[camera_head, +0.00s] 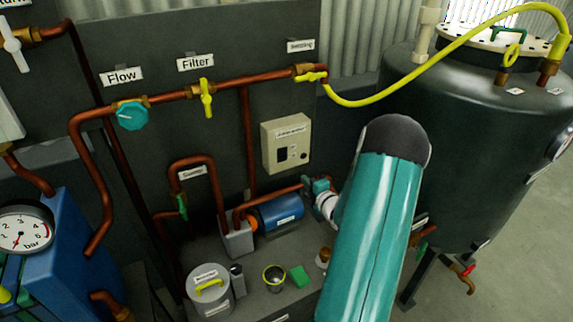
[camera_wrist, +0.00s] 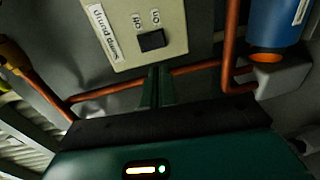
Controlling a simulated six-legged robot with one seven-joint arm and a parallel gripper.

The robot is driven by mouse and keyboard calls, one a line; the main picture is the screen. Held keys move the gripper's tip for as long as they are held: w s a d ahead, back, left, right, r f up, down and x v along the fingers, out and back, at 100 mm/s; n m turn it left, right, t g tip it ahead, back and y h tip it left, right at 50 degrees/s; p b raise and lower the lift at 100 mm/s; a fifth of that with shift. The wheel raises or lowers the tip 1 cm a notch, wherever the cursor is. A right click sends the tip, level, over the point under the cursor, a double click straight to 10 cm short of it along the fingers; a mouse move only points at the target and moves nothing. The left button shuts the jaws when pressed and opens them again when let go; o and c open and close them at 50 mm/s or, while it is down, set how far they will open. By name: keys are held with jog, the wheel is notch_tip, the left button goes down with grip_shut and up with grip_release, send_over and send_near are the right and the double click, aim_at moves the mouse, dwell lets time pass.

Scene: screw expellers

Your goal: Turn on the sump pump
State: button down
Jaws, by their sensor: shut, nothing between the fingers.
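The beige switch box (camera_head: 285,143) is on the dark back panel, right of the copper pipes. Its label seems to read "Sump pump". It carries a black switch (camera_head: 282,154). In the turned wrist view the box (camera_wrist: 125,58) fills the upper middle, and the black switch (camera_wrist: 150,40) sits between small On/Off lettering and my fingers. My gripper (camera_wrist: 155,78) is shut and empty. Its fingertips are close to the switch box in the picture; contact cannot be told. In the head view my teal arm hides most of the gripper. The switch's position is not clear.
A blue motor (camera_head: 280,213) stands below the box; it also shows in the wrist view (camera_wrist: 275,28). Copper pipes (camera_head: 247,140) run beside the box. A lidded pot (camera_head: 208,292), a cup (camera_head: 273,278) and a green block (camera_head: 299,276) stand on the bench. A large tank (camera_head: 455,150) is at right.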

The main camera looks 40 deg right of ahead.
aim_at(283, 160)
jog(key=x, duration=1.4)
jog(key=shift+a, duration=0.1)
jog(key=shift+w+f, duration=0.1)
jog(key=shift+w, duration=0.1)
